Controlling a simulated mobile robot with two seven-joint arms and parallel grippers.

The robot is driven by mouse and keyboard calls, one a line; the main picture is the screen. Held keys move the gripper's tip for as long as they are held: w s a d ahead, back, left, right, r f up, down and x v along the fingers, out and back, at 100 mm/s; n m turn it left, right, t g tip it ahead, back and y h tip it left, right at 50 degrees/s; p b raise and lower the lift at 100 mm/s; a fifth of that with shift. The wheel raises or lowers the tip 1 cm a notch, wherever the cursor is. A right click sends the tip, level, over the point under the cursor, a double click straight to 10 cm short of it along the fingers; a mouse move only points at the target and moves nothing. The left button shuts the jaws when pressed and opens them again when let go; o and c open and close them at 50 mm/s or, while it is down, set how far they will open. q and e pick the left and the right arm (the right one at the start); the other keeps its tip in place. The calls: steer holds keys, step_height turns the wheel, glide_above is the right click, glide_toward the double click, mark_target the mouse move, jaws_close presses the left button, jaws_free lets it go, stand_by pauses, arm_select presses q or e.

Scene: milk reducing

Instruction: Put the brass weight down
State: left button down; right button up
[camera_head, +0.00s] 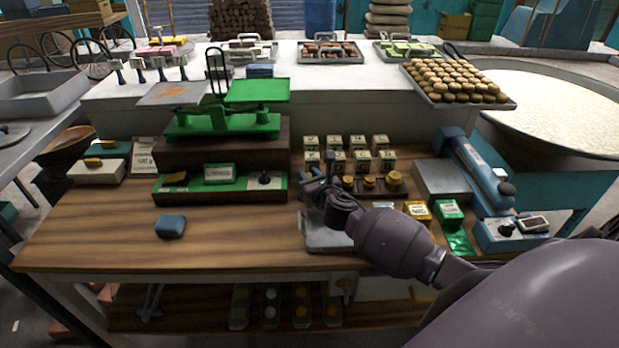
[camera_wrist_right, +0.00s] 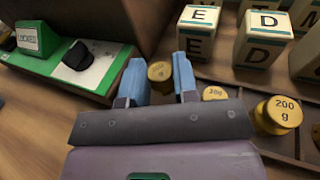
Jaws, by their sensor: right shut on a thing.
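My right gripper (camera_head: 318,188) is at the left end of the row of brass weights in the head view. In the right wrist view its two blue fingers (camera_wrist_right: 160,80) are shut on a small brass weight (camera_wrist_right: 160,73). I cannot tell whether this weight touches the surface below. Other brass weights stand to its right in a dark rack, a small one (camera_wrist_right: 214,93) and one marked 200 g (camera_wrist_right: 279,115). They also show in the head view (camera_head: 370,181). My left gripper is not in view.
Lettered blocks (camera_head: 337,160) stand behind the weights. A green balance scale (camera_head: 222,122) stands on a wooden box to the left. A green panel (camera_head: 219,184) lies before it. A blue block (camera_head: 171,226) lies on the wooden table (camera_head: 110,235), whose front left is mostly clear.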

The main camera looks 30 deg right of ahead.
steer(key=shift+s+f, duration=0.15)
steer(key=shift+f, duration=0.3)
steer(key=o, duration=0.8)
steer(key=shift+f, duration=0.15)
steer(key=shift+o, duration=0.8)
steer(key=shift+s+a+f, duration=0.1)
steer(key=shift+r+p, duration=0.35)
steer(key=shift+r, duration=0.2)
steer(key=v, duration=0.7)
steer(key=r+v, duration=0.1)
steer(key=v, duration=0.3)
steer(key=shift+s, duration=0.2)
